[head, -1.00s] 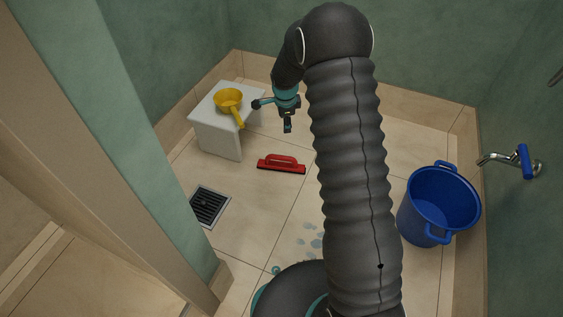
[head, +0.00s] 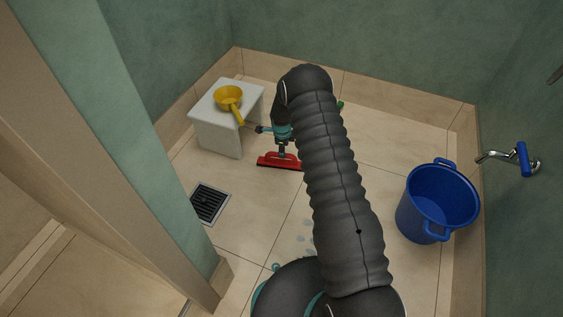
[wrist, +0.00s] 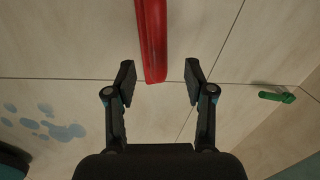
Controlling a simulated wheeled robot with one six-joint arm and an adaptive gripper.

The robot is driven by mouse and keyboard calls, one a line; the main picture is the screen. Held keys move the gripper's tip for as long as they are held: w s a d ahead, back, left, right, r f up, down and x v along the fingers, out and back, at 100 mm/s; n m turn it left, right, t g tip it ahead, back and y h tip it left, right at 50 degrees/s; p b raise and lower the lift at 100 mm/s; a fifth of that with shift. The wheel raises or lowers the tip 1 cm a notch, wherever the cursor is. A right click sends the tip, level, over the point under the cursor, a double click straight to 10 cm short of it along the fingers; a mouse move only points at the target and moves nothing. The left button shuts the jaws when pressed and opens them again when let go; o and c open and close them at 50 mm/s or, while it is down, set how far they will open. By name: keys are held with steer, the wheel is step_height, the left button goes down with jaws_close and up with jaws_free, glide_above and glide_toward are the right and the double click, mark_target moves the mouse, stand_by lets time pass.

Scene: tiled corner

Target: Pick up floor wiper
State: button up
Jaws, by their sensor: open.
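The floor wiper (head: 266,162) is red with a dark lower edge and lies on the tiled floor beside the white stool. In the wrist view the red wiper (wrist: 152,42) reaches down from the top edge, and its near end lies between the lines of my two fingers. My gripper (wrist: 159,76) is open and empty, with one finger on each side of the wiper's end. In the head view my gripper (head: 282,152) is just above the wiper, and my arm hides part of it. I cannot tell the exact height gap.
A white stool (head: 218,130) with a yellow dipper (head: 229,98) on it stands at left. A floor drain (head: 210,203) is in front of it. A blue bucket (head: 437,203) stands at right below a tap (head: 522,158). A green object (wrist: 277,96) and water spots (wrist: 52,126) are on the floor.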

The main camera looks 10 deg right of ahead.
mark_target(281, 160)
steer(key=shift+w+a+f, duration=0.1)
steer(key=shift+w+f, duration=0.1)
steer(key=shift+f, duration=0.85)
steer(key=shift+w+f, duration=0.15)
steer(key=shift+f, duration=0.85)
steer(key=shift+w+a+f, duration=0.1)
steer(key=shift+w+f, duration=0.1)
steer(key=shift+f, duration=0.85)
jaws_close()
